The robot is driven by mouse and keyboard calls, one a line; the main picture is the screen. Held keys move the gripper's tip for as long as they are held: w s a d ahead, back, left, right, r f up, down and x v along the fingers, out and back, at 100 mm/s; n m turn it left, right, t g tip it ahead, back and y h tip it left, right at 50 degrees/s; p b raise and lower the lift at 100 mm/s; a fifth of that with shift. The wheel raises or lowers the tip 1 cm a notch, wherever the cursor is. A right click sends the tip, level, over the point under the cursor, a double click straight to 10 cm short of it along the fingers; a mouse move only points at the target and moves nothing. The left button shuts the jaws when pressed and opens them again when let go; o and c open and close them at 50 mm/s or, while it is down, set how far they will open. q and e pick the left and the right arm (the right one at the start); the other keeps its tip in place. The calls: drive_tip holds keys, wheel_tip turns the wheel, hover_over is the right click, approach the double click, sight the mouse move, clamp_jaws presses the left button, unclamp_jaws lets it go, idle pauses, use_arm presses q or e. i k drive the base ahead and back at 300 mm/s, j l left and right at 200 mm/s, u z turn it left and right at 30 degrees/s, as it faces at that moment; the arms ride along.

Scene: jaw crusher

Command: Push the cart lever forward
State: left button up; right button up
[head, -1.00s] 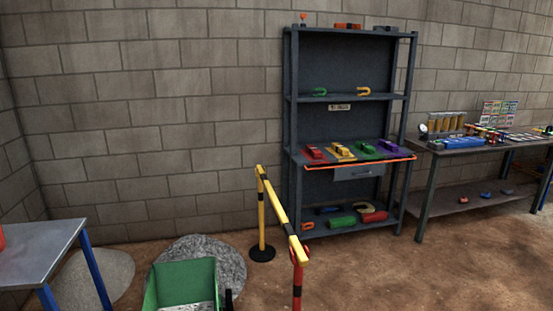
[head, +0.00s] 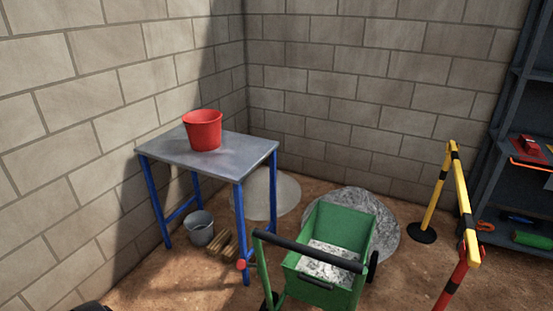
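The green cart (head: 333,258) stands on the dirt floor right of centre in the head view, with grey crushed material (head: 325,257) inside it. A black handle bar (head: 308,250) crosses its near side. A thin lever with a red knob (head: 241,264) shows at the left of the cart, beside the table leg. I cannot tell exactly how the lever joins the cart. Neither of my grippers is recognisable in view; only a dark shape shows at the bottom left edge.
A metal table (head: 208,155) with blue legs holds a red bucket (head: 203,130). A grey bucket (head: 200,228) stands under it. A yellow and black barrier (head: 459,200) stands right of the cart, before a dark shelf (head: 505,160). Gravel piles (head: 385,218) lie behind the cart.

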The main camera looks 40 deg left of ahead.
sight(241, 264)
drive_tip(key=u, duration=1.55)
drive_tip(key=i+j+z, duration=0.15)
drive_tip(key=j, duration=0.15)
drive_tip(key=i+j+z, duration=0.2)
drive_tip(key=k+j, duration=0.05)
